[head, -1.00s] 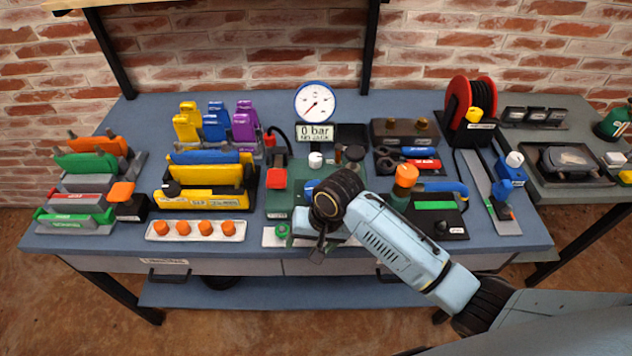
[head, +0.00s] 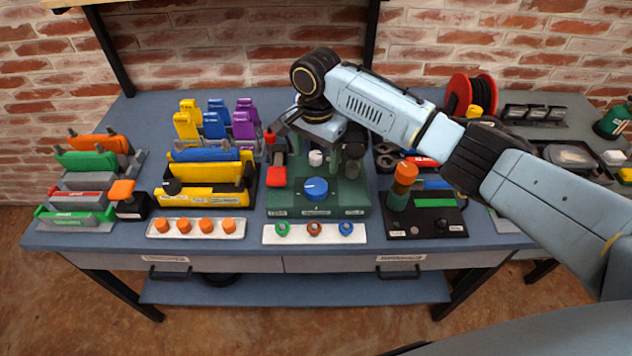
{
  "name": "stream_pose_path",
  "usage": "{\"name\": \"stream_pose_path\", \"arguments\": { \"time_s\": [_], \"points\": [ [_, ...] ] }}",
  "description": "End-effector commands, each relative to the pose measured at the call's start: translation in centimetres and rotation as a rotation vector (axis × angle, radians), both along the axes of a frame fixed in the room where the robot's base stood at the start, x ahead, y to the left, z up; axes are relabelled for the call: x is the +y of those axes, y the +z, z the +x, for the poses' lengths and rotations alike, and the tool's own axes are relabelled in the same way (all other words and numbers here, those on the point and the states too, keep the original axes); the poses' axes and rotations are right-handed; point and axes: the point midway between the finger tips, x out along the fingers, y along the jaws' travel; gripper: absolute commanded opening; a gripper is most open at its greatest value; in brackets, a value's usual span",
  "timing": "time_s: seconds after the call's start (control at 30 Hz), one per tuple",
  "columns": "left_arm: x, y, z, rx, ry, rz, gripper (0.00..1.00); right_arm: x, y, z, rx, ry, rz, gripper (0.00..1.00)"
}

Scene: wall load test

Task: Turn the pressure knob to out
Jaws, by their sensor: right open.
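The blue round knob (head: 315,188) sits on the front of a green pump unit (head: 350,198) in the middle of the bench. A pale pointer mark shows on it. Three small labels line the unit's front edge, too small to read surely. My right gripper (head: 276,132) is open, behind and left of the knob, near the dark rod above the red-gripped lever (head: 276,176). It is apart from the knob. Whether it touches the rod I cannot tell. My right wrist hides the pressure gauge. My left gripper is not in view.
A white cap (head: 315,158) and dark posts stand behind the knob. A white strip (head: 300,240) with green, brown and blue rings lies in front. A yellow block unit (head: 200,200) stands left, an orange-topped post (head: 405,174) right. Space above the knob is free.

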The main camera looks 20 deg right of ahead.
Motion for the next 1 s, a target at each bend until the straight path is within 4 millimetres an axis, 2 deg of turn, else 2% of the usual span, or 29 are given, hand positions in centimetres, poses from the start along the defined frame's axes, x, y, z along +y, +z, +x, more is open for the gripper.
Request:
{"name": "stream_pose_path", "arguments": {
  "time_s": [0.03, 0.2, 0.4, 0.6, 0.87, 0.9, 1.0],
  "points": [
    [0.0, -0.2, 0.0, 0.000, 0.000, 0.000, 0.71, 0.0, -1.4, -0.1, 0.003, 0.000, -0.002, 0.73],
    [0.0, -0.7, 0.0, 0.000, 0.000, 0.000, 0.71, 0.0, -5.0, -0.1, 0.002, 0.000, -0.001, 0.73],
    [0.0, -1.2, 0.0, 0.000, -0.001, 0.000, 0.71, 0.0, -8.2, 0.0, 0.001, 0.002, -0.001, 0.73],
    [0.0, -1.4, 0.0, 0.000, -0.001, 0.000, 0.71, 0.1, -9.6, 0.0, -0.002, 0.003, 0.000, 0.73],
    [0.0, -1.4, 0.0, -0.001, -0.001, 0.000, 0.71, 0.1, -9.7, 0.0, -0.002, 0.003, 0.000, 0.73],
    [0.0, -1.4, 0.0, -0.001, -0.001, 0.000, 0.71, 0.1, -9.7, 0.0, -0.002, 0.003, 0.000, 0.72],
    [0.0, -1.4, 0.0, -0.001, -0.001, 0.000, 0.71, 0.1, -9.7, 0.0, -0.002, 0.003, 0.000, 0.59]
  ]
}}
